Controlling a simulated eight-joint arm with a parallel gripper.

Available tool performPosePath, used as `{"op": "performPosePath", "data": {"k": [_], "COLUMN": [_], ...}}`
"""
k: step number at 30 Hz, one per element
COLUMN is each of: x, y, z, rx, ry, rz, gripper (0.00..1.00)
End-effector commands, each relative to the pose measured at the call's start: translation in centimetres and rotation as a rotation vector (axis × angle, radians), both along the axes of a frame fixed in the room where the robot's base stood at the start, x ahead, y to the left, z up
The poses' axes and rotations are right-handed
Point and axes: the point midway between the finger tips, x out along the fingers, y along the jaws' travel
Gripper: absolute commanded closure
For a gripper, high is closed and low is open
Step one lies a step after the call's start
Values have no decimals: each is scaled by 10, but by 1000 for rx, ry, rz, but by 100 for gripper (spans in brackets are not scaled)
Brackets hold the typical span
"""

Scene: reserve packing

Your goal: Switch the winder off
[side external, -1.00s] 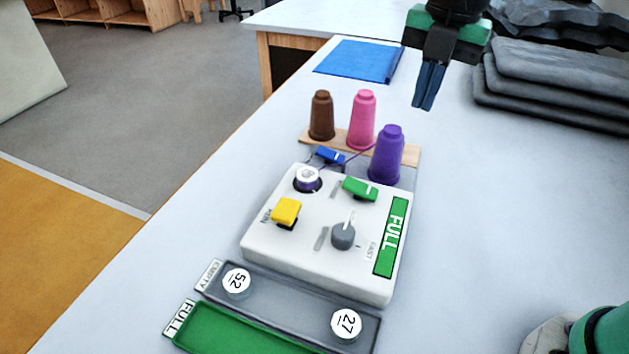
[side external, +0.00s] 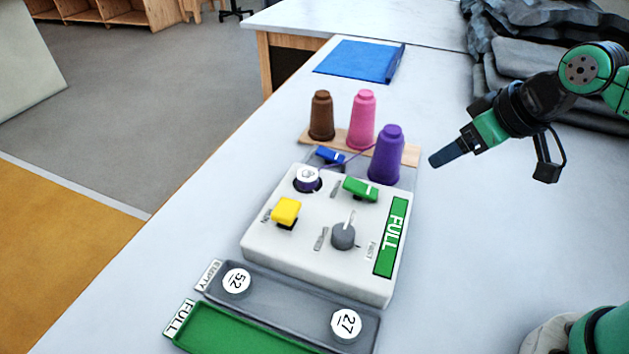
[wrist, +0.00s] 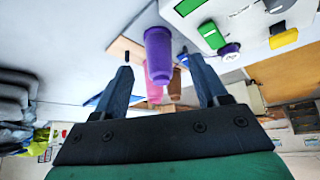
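The winder (side external: 300,243) is a white box on the table, with a yellow part (side external: 286,211), a green switch (side external: 360,189), a grey knob (side external: 343,236) and a green FULL panel (side external: 391,238). A bobbin (side external: 307,178) with purple thread sits at its back left corner. Its top shows in the upper right of the wrist view (wrist: 237,22). My gripper (side external: 433,161) is right of the purple cone (side external: 387,155), apart from it and from the winder, pointing left. In the wrist view my gripper (wrist: 160,64) has its fingers spread, with nothing held; the purple cone shows between them.
Brown (side external: 321,117) and pink (side external: 363,121) cones stand on a wooden board behind the winder, near a blue lever (side external: 330,155). A green FULL tray (side external: 235,332) lies in front. The table right of the winder is clear.

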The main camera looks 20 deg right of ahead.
Motion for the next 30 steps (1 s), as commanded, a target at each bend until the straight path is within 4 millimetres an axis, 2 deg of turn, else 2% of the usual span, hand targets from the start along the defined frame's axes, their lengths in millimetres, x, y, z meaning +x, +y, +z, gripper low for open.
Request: {"op": "performPosePath", "data": {"k": [6, 12, 19, 30], "x": [31, 45, 50, 60], "y": [40, 65, 73, 83], "z": [-13, -28, -41, -77], "rx": [-39, -50, -51, -52], "ry": [102, 147, 154, 153], "rz": [347, 561, 613, 609], "gripper": [34, 34, 34, 34]}}
